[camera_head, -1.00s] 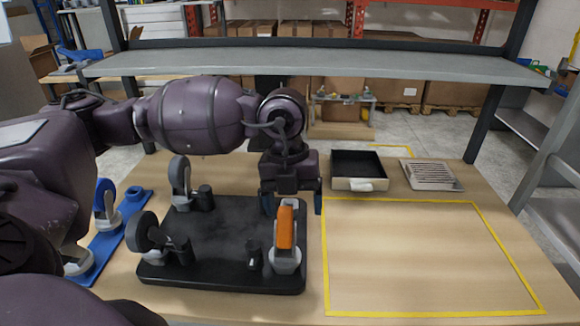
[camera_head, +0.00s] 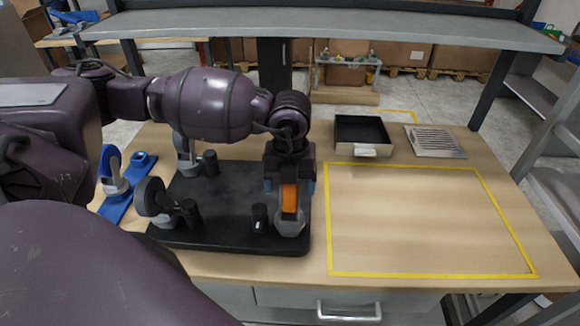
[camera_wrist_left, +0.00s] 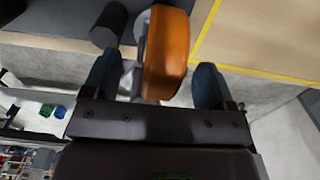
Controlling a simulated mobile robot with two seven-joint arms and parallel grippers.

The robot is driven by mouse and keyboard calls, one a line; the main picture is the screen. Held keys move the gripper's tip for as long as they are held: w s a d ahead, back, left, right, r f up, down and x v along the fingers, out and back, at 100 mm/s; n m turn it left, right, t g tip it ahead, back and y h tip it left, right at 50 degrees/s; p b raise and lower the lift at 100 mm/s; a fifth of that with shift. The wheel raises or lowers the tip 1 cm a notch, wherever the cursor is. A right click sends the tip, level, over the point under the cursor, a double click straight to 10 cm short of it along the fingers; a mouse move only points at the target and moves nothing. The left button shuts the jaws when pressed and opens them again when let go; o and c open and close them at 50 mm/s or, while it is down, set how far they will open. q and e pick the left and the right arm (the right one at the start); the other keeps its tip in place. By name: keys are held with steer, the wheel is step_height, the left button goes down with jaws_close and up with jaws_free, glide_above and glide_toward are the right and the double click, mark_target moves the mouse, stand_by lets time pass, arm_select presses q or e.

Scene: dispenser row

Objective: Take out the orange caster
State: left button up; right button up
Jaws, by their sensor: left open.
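The orange caster (camera_head: 289,200) stands upright at the front right corner of a black board (camera_head: 225,215), its grey base (camera_head: 290,226) on the board. My left gripper (camera_head: 290,187) is at the caster's upper part, pointing down. In the left wrist view the orange wheel (camera_wrist_left: 167,52) lies between the two blue fingertips of the open left gripper (camera_wrist_left: 157,84). A gap shows on its right side; the left finger is close to the grey fork, and I cannot tell if they touch. My right gripper is not in view.
A blue plate with a blue caster (camera_head: 112,166) is at the left. A black tray (camera_head: 361,133) and a grey grate (camera_head: 435,141) lie behind a clear yellow-taped area (camera_head: 420,220).

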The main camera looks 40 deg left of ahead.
arm_select(q)
steer(key=shift+f, duration=0.6)
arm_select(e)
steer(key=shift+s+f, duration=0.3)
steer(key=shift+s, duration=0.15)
arm_select(q)
steer(key=shift+c, duration=0.3)
steer(key=c, duration=1.2)
steer(key=shift+o, duration=0.2)
steer(key=shift+r, duration=0.1)
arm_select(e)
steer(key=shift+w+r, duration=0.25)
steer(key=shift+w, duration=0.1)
